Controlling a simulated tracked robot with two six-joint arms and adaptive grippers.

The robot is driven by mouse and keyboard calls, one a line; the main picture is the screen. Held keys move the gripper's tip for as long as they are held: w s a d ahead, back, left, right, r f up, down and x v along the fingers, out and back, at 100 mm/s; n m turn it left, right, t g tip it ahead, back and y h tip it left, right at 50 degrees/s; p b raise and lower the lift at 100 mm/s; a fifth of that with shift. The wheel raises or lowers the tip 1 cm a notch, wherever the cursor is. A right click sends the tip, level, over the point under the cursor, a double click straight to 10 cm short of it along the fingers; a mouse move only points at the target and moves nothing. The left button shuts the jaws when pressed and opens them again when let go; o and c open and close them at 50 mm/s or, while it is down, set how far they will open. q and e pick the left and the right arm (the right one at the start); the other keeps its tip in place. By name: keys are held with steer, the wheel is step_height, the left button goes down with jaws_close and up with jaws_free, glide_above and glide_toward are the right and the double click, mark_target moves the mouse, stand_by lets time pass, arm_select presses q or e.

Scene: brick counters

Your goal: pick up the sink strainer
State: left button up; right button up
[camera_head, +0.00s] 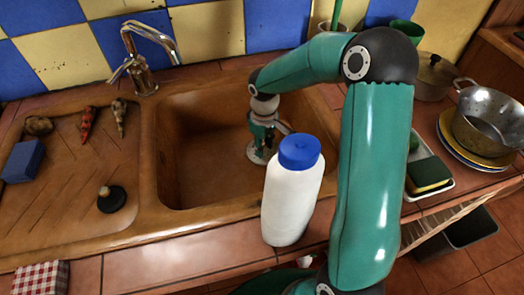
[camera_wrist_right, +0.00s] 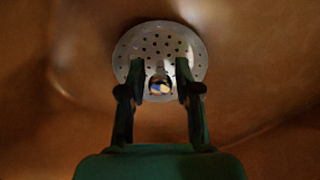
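The sink strainer (camera_head: 254,157) is a round, pale metal disc with many small holes and a shiny knob. It lies on the floor of the brown sink basin (camera_head: 190,150), toward its right side. In the right wrist view the strainer (camera_wrist_right: 160,45) faces me, with its knob in front. My right gripper (camera_head: 263,146) reaches down into the basin over it and hides part of it. In the right wrist view my right gripper (camera_wrist_right: 160,75) is open, its fingers on either side of the knob with gaps visible. My left gripper is not in view.
A white bottle with a blue cap (camera_head: 291,195) stands on the front counter edge, close to my right arm. A chrome faucet (camera_head: 145,60) rises behind the sink. A black stopper (camera_head: 111,198) and a blue sponge (camera_head: 23,160) lie on the drainboard. Pots (camera_head: 487,118) stand right.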

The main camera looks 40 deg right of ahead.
jaws_close()
steer(key=shift+r, duration=0.15)
